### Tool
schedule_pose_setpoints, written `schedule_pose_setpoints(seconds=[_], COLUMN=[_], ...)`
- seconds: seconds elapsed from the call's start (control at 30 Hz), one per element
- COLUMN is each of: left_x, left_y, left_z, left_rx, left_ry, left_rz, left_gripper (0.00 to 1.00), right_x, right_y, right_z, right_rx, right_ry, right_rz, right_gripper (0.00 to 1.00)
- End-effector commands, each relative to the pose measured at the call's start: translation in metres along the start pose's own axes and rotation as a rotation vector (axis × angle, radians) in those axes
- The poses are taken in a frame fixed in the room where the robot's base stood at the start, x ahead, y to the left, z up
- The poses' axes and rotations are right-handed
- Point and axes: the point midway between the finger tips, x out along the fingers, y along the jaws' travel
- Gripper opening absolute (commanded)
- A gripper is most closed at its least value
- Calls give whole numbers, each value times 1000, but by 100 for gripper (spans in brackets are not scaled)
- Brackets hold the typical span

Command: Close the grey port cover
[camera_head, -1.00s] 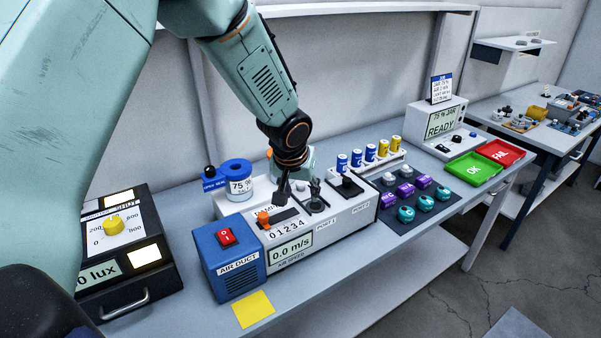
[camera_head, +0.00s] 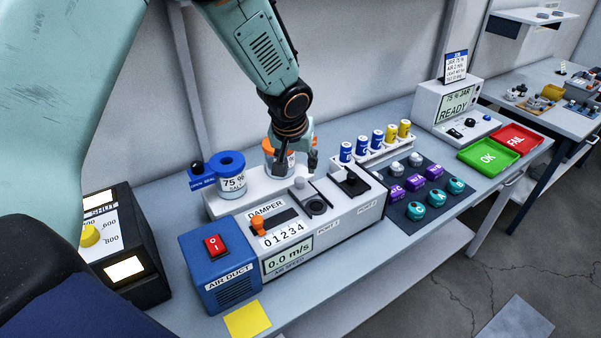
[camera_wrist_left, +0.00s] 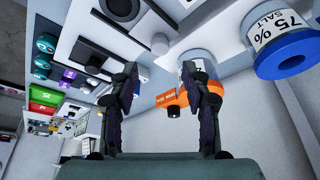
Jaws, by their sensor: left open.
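The sensor box (camera_head: 335,225) stands on the bench, with PORT 1 (camera_head: 316,206) showing as a dark round ring on its top. A small grey knob (camera_head: 300,183), apparently on the grey port cover, sits just behind the ring; it also shows in the left wrist view (camera_wrist_left: 159,44). The cover's plate is hard to make out. PORT 2 (camera_head: 352,183) has a black plate and knob. My left gripper (camera_head: 307,162) is open above the back of the box, behind and above the grey knob. Its fingers (camera_wrist_left: 163,100) hold nothing. My right gripper is not in view.
An orange-lidded jar (camera_wrist_left: 176,98) stands close behind the left fingers. A blue-lidded salt jar (camera_head: 232,180) is left of it. An orange damper lever (camera_head: 259,225) and a rack of small cylinders (camera_head: 376,150) flank the ports. A blue air duct box (camera_head: 222,270) is at left.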

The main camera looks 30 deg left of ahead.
Motion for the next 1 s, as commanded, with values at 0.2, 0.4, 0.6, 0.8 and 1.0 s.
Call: schedule_pose_setpoints(seconds=[0.2, 0.4, 0.6, 0.8, 1.0], left_x=[32, 57, 69, 71, 72], left_y=[1, 2, 2, 1, 1], left_z=[4, 2, 0, -1, -2], left_rx=[0, 0, 0, 0, 0], left_ry=[-4, -3, 0, -1, -1], left_rz=[0, 0, 1, 0, 0], left_gripper=[48, 48, 48, 48, 39], right_x=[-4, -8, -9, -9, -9], right_y=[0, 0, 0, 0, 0], right_z=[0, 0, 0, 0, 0], right_rx=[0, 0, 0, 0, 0], right_ry=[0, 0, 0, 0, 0], right_rz=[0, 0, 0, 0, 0], right_gripper=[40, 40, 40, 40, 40])
